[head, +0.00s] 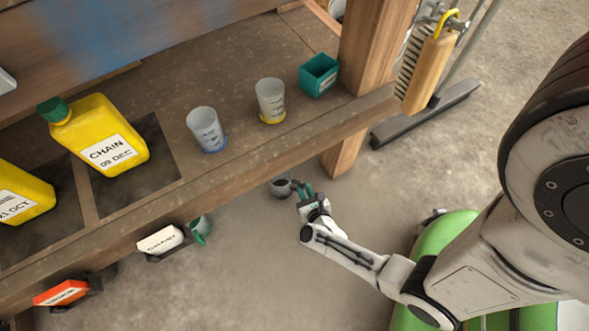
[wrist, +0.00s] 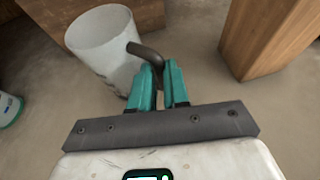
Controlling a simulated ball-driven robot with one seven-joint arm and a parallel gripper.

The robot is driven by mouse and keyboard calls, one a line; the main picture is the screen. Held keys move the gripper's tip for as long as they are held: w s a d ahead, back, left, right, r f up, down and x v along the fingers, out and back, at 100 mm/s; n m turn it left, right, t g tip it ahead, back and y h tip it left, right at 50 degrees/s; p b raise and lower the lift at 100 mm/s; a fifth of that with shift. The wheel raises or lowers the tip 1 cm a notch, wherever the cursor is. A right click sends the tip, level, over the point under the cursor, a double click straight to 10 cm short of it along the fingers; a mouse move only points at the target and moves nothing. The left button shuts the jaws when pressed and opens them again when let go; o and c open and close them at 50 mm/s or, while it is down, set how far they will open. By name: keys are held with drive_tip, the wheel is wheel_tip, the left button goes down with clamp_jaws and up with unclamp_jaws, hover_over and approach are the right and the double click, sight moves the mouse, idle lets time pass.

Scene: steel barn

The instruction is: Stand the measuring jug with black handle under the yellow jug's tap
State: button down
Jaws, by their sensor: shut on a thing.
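The measuring jug with black handle (wrist: 100,45) is a translucent, whitish cup in the wrist view. My gripper (wrist: 162,85) has its teal fingers shut on the black handle, with the cup to the left of the fingers. In the head view the jug (head: 281,187) and my gripper (head: 305,190) are in front of the shelf edge and lower than its top. One yellow jug (head: 95,128), labelled CHAIN 09 DEC with a green cap, lies on the shelf. A second yellow jug (head: 20,195) is cut off at the left edge. I cannot make out a tap on either.
On the shelf (head: 235,70) stand a blue-based cup (head: 206,130), a yellow-based cup (head: 270,100) and a teal bin (head: 318,74). A wooden post (head: 370,45) stands right.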

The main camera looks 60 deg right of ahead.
drive_tip(key=w+d, duration=0.3)
drive_tip(key=shift+w+d, duration=0.25)
drive_tip(key=shift+w, duration=0.1)
drive_tip(key=b+x, duration=0.2)
drive_tip(key=x, duration=0.1)
drive_tip(key=shift+w+d+f, duration=0.15)
drive_tip(key=shift+f, duration=0.15)
drive_tip(key=shift+r, duration=0.1)
drive_tip(key=c, duration=1.1)
unclamp_jaws()
